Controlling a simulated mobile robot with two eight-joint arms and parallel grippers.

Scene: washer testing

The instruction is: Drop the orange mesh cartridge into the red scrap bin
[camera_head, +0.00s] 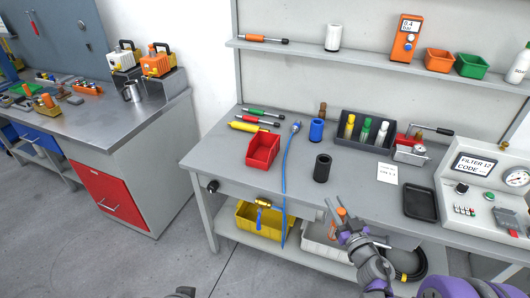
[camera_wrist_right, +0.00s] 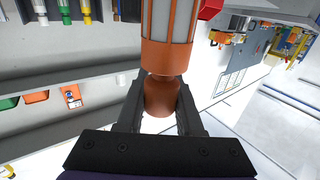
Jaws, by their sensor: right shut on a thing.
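The orange mesh cartridge (camera_wrist_right: 168,58) is in the right wrist view, with orange bars around a pale grey body. My right gripper (camera_wrist_right: 160,98) is shut on its narrower orange end. The red scrap bin (camera_head: 262,151) stands open on the left part of the bench, left of and beyond the gripper.
A blue hose (camera_head: 285,185) hangs over the bench edge right of the red bin. A blue cylinder (camera_head: 317,130) and a black cylinder (camera_head: 322,168) stand near it. Screwdrivers (camera_head: 255,124) lie behind the bin. A yellow bin (camera_head: 263,219) sits on the lower shelf.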

